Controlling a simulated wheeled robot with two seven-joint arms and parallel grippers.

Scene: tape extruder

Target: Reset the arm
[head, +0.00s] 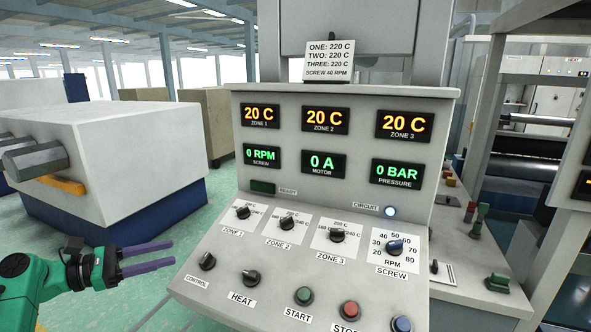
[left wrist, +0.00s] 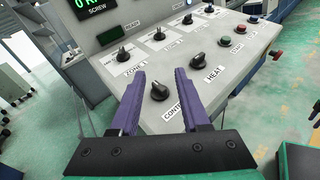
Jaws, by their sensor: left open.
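My left gripper (head: 150,256) has two purple fingers and is open and empty. In the head view it is at the lower left, left of the control panel (head: 225,287) and apart from it. In the left wrist view the gripper (left wrist: 166,100) points toward the panel, with the control knob (left wrist: 159,91) showing between its fingertips. In the head view the control knob (head: 207,261) is at the panel's left edge, and the heat knob (head: 251,277) is right of it. My right gripper is not in view.
Zone knobs (head: 287,223), a screw knob (head: 395,247), a green start button (head: 304,295) and a red button (head: 349,310) are on the sloping panel. Displays read 20 C and zero. A white machine (head: 130,135) stands at left. Green floor between is free.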

